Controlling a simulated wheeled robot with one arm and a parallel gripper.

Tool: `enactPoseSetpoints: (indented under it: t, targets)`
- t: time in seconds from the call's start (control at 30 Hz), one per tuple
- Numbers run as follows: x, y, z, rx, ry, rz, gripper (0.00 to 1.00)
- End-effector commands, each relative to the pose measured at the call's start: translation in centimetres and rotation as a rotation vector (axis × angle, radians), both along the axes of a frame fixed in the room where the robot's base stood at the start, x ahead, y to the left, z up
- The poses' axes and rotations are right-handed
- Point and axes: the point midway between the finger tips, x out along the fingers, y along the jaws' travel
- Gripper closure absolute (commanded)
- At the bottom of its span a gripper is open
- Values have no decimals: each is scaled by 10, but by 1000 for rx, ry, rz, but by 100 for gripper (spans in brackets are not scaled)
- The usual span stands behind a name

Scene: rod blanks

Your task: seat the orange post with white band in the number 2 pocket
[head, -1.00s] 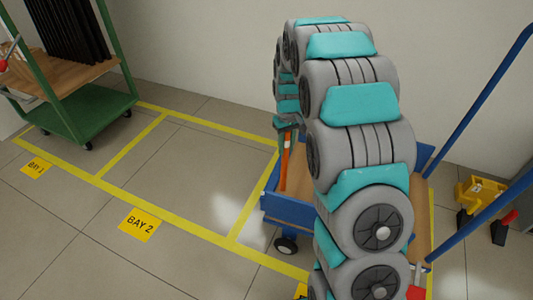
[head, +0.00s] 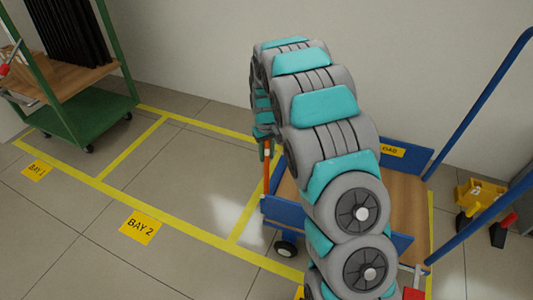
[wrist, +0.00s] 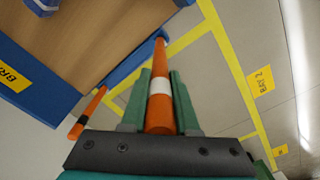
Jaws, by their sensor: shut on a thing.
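The orange post with a white band (wrist: 160,86) is between the green fingers of my gripper (wrist: 158,105) in the wrist view. The gripper is shut on it, and the post extends beyond the fingertips. In the head view my gripper (head: 265,138) is beyond my arm, and part of the orange post (head: 266,166) hangs below it, near the left edge of the blue trolley (head: 286,212). I cannot see a number 2 pocket in either view.
A green rack (head: 88,118) stands at the left. The yellow-lined floor by the BAY 2 sign (head: 140,226) is clear. A yellow object (head: 480,194) lies at the right.

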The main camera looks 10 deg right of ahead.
Motion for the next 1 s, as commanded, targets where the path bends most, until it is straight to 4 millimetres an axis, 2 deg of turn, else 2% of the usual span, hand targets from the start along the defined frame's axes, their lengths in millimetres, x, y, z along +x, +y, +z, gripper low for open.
enactPoseSetpoints:
  t: [0.53, 0.57, 0.6, 0.8, 1.0]
  targets:
    - [0, 0, -11, -1, -2, 0, 100]
    - [0, 0, -12, -1, -2, 0, 69]
    - [0, 0, -11, -1, -2, 0, 64]
    - [0, 0, -11, 0, -1, 0, 42]
    - [0, 0, -11, 0, -1, 0, 41]
